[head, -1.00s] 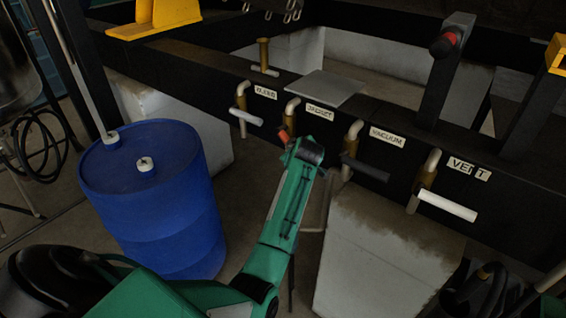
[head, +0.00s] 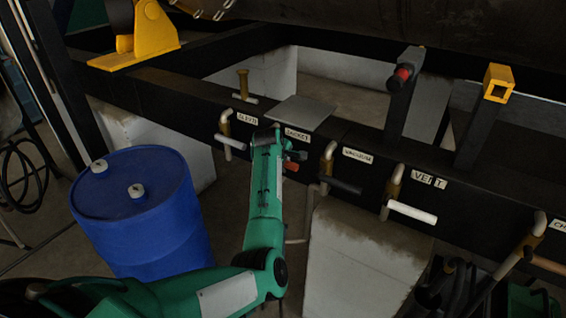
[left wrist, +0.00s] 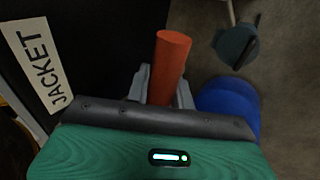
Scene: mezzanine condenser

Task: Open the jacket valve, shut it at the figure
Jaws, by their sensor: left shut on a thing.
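The jacket valve is under the JACKET label (head: 297,135) on the dark beam, and that label shows large at the left of the left wrist view (left wrist: 36,66). Its orange-red handle (head: 292,166) shows just right of my left gripper (head: 279,150) in the head view. In the left wrist view the handle (left wrist: 171,58) stands between the grey fingers (left wrist: 161,88), which are shut on it. My gripper and wrist hide most of the valve body. No readable gauge or figure shows. My right gripper is not in view.
The BLEED valve (head: 229,140) is to the left; VACUUM (head: 340,184) and VENT (head: 408,210) valves stick out to the right. A blue drum (head: 140,215) stands left of my arm. A pale block (head: 365,255) is below the beam. A flat plate (head: 300,113) lies on top.

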